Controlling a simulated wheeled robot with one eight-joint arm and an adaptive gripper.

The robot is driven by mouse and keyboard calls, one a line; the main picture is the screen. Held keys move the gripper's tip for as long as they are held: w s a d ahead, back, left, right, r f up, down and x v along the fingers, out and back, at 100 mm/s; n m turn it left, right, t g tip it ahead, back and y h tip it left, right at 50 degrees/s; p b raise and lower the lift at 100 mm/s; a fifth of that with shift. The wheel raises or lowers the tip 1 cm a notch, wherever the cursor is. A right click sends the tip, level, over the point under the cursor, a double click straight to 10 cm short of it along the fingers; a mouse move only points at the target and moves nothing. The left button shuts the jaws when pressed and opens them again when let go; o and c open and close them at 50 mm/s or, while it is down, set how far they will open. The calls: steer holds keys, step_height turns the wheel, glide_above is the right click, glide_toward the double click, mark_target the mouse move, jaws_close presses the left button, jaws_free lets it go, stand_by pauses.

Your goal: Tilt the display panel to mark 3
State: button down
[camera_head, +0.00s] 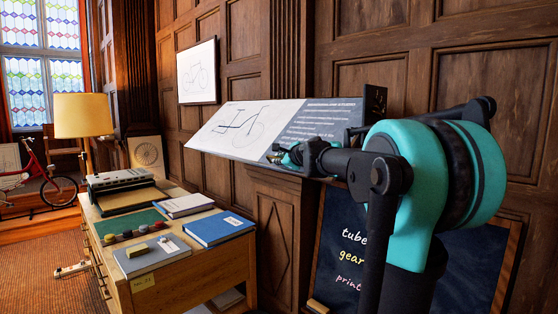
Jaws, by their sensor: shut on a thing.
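The display panel (225,128) shows a bicycle line drawing on its pale left part and white text on its grey right part. It leans back at a shallow slope on a wooden pedestal (283,220) by the wall. My gripper (279,155) is shut at the panel's lower front edge, right of its middle, and appears to hold that edge. The exact contact is small and dark. A dark bracket plate (375,100) stands at the panel's right end. I cannot make out any numbered marks on it.
A wooden desk (170,281) with books (218,229), a lamp (83,116) and small items stands left of the panel. A chalkboard (338,250) leans below my arm. A framed bicycle drawing (197,72) hangs behind. A red bicycle (38,182) stands far left.

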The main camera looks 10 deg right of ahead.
steer(key=shift+f, duration=0.1)
steer(key=shift+w+d+f+n, duration=0.15)
steer(key=shift+d+f+n, duration=0.15)
steer(key=shift+f, duration=0.2)
steer(key=w+d+f+n+t, duration=0.1)
steer(key=w+d+f, duration=0.2)
steer(key=d+f, duration=0.2)
steer(key=shift+w+f+n, duration=0.35)
steer(key=shift+f+n, duration=0.05)
steer(key=shift+f, duration=0.5)
steer(key=c, duration=1.6)
jaws_free()
